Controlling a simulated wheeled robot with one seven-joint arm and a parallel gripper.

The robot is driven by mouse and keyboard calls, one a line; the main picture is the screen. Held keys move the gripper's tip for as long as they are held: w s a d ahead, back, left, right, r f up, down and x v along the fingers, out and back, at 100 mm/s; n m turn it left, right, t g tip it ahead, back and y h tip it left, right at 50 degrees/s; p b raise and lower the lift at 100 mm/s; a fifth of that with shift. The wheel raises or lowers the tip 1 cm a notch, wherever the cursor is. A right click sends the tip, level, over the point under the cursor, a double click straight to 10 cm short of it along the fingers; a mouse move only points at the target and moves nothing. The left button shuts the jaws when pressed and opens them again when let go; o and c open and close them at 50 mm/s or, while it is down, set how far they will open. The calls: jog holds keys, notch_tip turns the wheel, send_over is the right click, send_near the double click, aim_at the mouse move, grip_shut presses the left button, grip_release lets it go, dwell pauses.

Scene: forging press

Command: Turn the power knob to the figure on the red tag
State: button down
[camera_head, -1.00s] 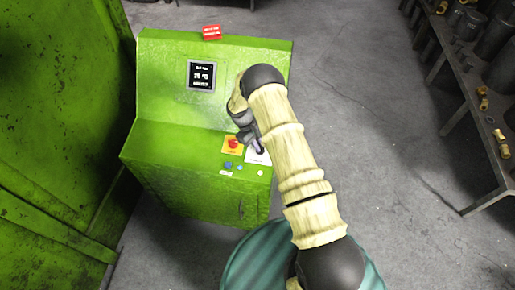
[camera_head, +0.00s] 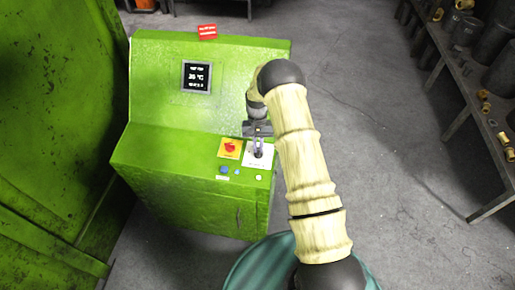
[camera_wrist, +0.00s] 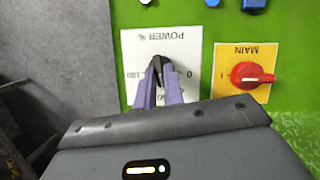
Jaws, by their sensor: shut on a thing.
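The power knob (camera_wrist: 157,68) is small and black, on a white plate (camera_wrist: 183,42) lettered POWER in the wrist view. The plate also shows in the head view (camera_head: 263,160), on the green console's sloped panel. My gripper (camera_wrist: 158,80) is shut on the knob, with purple fingers on both sides of it. In the head view my gripper (camera_head: 258,148) comes down on the knob from above. The fingers hide part of the knob and of the scale. The red tag (camera_head: 207,31) is on the console's top edge; its white lettering is too small to read.
A red MAIN switch (camera_wrist: 249,75) on a yellow plate is beside the power plate. Blue and white buttons (camera_head: 224,170) are near the panel's front edge. A dark display (camera_head: 197,77) shows figures, seemingly 20 °C. A bench with metal parts (camera_head: 480,105) is at the right.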

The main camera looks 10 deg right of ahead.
jog(key=shift+m+y, duration=0.4)
jog(key=shift+m, duration=0.4)
jog(key=c, duration=1.5)
grip_release()
jog(key=b+v, duration=0.2)
jog(key=v, duration=1.5)
jog(key=shift+r+b, duration=0.25)
jog(key=shift+b, duration=0.1)
jog(key=shift+s+r, duration=0.1)
jog(key=shift+s, duration=0.1)
